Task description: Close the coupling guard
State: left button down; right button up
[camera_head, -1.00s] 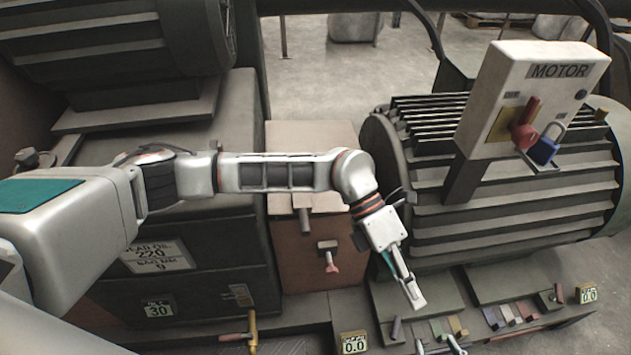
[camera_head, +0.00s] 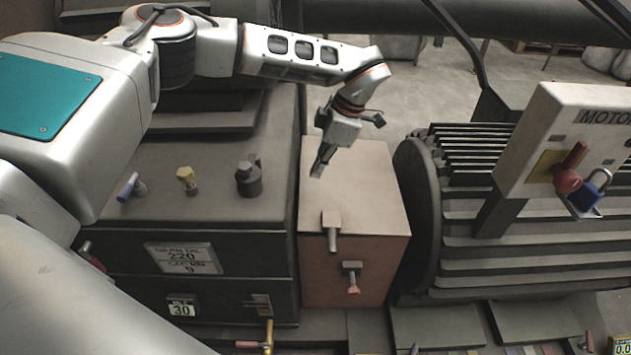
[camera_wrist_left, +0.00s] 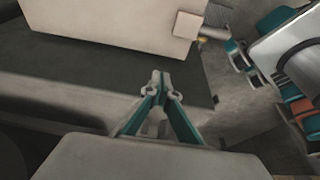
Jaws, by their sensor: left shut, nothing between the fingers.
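The coupling guard is the box between the gearbox and the motor, with a tan lid (camera_head: 355,180) and a rust-brown front (camera_head: 320,265). The lid looks down over the box, with a small grey handle (camera_head: 332,228) at its front edge. A red-knobbed latch (camera_head: 352,277) sits on the front below. My left gripper (camera_head: 317,174) is shut and empty, over the back left of the lid in the head view; contact cannot be told. In the left wrist view its fingertips (camera_wrist_left: 160,76) meet below a tan panel (camera_wrist_left: 115,22). My right gripper is out of view.
The dark gearbox (camera_head: 180,215) stands left, with several small fittings on top. The finned motor (camera_head: 470,230) stands right, with a MOTOR box (camera_head: 560,125) carrying a red switch and blue padlock. Bare floor (camera_head: 430,75) shows behind. A brass tap (camera_head: 267,337) stands low in front.

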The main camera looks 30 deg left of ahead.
pick_arm(q)
send_near(304, 212)
jog(key=x, duration=0.2)
jog(key=a+x, duration=0.1)
jog(key=x, duration=0.2)
jog(key=shift+a+f, duration=0.1)
jog(key=shift+f, duration=0.4)
jog(key=shift+f+b, duration=0.2)
jog(key=shift+b, duration=0.1)
jog(key=x, duration=0.3)
jog(key=shift+d+f+b, duration=0.2)
jog(key=shift+f+b, duration=0.15)
jog(key=shift+f, duration=0.1)
jog(key=shift+s, duration=0.1)
